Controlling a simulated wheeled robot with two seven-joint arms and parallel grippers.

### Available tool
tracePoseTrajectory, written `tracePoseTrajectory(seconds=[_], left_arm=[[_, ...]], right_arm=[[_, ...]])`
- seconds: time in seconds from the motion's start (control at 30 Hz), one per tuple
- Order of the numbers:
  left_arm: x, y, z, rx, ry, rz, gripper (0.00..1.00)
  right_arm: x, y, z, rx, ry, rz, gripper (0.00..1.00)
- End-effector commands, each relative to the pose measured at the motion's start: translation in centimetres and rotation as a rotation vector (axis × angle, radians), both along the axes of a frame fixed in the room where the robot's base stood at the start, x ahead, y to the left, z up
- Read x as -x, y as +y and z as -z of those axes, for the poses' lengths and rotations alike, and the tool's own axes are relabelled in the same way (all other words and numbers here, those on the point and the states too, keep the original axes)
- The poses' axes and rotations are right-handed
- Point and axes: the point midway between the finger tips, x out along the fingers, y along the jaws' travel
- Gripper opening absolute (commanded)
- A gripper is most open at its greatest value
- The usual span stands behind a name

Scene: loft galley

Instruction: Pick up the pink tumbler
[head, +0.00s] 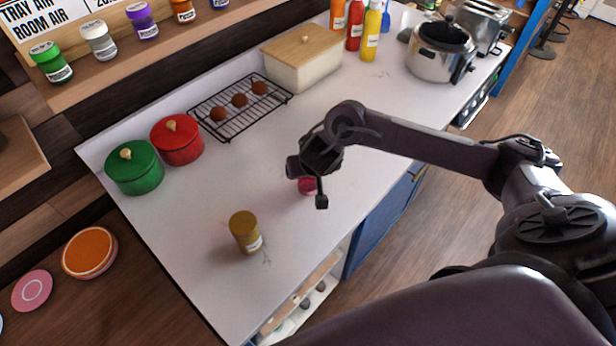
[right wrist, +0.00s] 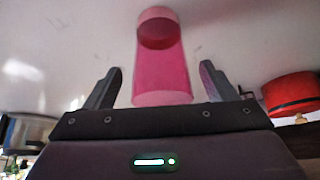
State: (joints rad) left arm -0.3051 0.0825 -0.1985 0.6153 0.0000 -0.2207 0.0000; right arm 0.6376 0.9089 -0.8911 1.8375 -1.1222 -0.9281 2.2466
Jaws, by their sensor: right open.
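The pink tumbler (head: 307,186) is on the white counter (head: 225,185), mostly hidden behind my right gripper in the head view. In the right wrist view the tumbler (right wrist: 160,70) is see-through pink and lies in line with the gap between the fingers. My right gripper (head: 307,184) is open, with one finger on each side of the tumbler's near end. A gap shows between the tumbler and each finger (right wrist: 160,85). My left gripper is not in view.
A mustard-lidded jar (head: 245,232) stands nearer the counter's front-left end. A black wire rack (head: 235,125) with brown round items, a red pot (head: 177,140) and a green pot (head: 135,168) stand behind. A steel cooker (head: 440,52) is at the far right. Counter around the tumbler is clear.

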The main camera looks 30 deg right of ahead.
Motion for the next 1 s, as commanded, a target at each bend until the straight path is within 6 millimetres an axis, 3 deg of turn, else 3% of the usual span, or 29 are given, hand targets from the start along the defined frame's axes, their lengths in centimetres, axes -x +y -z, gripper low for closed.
tracePoseTrajectory(seconds=[0.1, 0.37, 0.73, 1.0], left_arm=[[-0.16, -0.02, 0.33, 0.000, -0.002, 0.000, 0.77], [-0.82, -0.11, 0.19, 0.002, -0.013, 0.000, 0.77], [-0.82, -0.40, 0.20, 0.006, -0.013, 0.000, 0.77], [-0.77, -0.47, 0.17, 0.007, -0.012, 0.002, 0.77]], right_arm=[[-0.54, -0.09, 0.95, 0.000, -0.002, 0.000, 0.79], [-0.62, -0.07, 1.03, -0.001, -0.002, -0.001, 0.77], [-0.61, -0.05, 1.03, -0.001, -0.002, -0.001, 0.29], [-0.63, -0.04, 0.90, -0.002, -0.003, -0.001, 0.27]])
